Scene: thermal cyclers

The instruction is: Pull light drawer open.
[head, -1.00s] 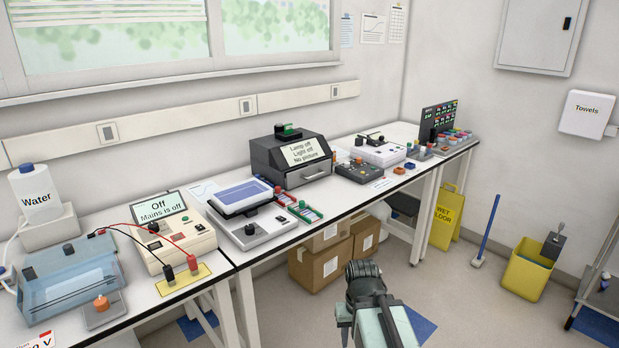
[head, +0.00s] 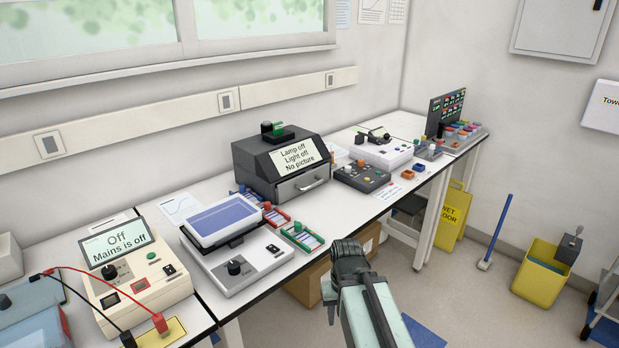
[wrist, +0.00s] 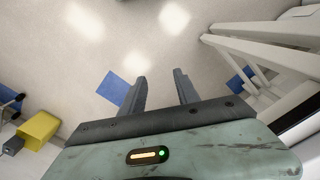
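The light drawer (head: 301,184) is the grey front with a pale bar handle on the dark imaging box. It looks shut. The box (head: 256,165) stands on the bench, and its screen reads "Lamp off, Light off, No picture". My gripper (head: 347,250) is in front of the bench edge, apart from the drawer and nearer to me. In the wrist view my gripper (wrist: 160,88) points down at the floor, with its two fingers spread apart and nothing between them. The drawer is not in the wrist view.
The bench (head: 335,215) has a clear strip before the drawer. Cardboard boxes (head: 305,288) are under the bench.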

